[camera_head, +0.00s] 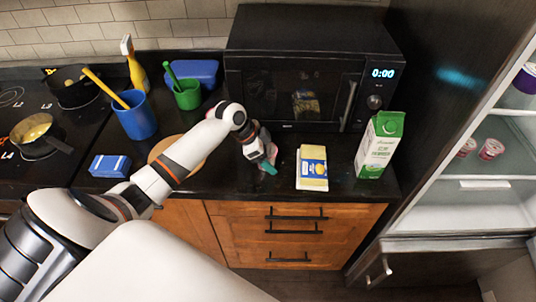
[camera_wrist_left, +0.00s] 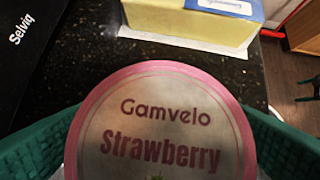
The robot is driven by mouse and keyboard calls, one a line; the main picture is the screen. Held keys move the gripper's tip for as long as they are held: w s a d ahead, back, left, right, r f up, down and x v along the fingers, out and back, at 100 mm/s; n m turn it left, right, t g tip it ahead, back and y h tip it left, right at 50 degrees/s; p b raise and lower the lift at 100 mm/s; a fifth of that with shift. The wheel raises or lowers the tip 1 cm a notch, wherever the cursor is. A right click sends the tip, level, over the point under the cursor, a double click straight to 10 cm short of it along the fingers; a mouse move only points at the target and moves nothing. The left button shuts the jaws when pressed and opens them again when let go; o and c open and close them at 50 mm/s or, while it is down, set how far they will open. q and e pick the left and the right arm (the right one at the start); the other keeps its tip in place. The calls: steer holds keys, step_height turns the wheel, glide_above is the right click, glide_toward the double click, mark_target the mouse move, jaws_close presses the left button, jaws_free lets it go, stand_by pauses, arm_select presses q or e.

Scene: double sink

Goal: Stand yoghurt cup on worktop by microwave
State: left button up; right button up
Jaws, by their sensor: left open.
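A yoghurt cup (camera_wrist_left: 160,125) with a pink-rimmed lid reading "Gamvelo Strawberry" fills the lower middle of the left wrist view. In the head view only a bit of pink shows at my left gripper (camera_head: 268,164), which is low over the worktop (camera_head: 230,183) in front of the microwave (camera_head: 290,80). The gripper's green fingers are open, one on each side of the cup. The cup's base is hidden, but it appears upright on the worktop. My right gripper is not in view.
A butter pack (camera_head: 312,168) lies just right of the gripper, with a green-and-white carton (camera_head: 380,145) beyond it. A round wooden board (camera_head: 165,148) is on the left. The fridge on the right stands open, with more small cups (camera_head: 491,149) inside.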

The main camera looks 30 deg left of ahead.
arm_select(q)
steer(key=shift+r, duration=0.3)
steer(key=shift+s+a+r, duration=0.1)
steer(key=shift+a+r, duration=0.1)
steer(key=shift+r, duration=0.05)
steer(key=b+v, duration=0.2)
steer(key=v, duration=0.9)
